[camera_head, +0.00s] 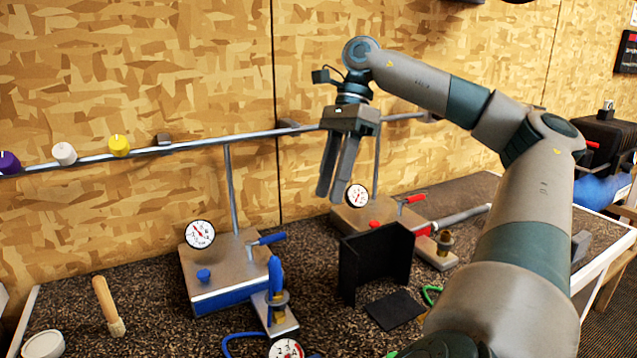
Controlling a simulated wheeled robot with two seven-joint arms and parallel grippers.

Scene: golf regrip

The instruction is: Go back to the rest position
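My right gripper (332,198) hangs in the air with its fingers pointing down, in front of the wooden wall and above the back of the bench. Its two dark fingers appear close together, with no object seen between them. From this angle I cannot tell whether they are fully shut. My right arm comes in from the lower right, bends at a high elbow and reaches left to the gripper. My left arm and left gripper are out of view.
A metal rail (220,138) runs along the wall behind the gripper, with coloured knobs on its left. Below stand a blue-based gauge unit (225,268), a red-handled gauge unit (375,213) and a black upright holder (378,258). A wooden-handled brush (107,302) is at front left.

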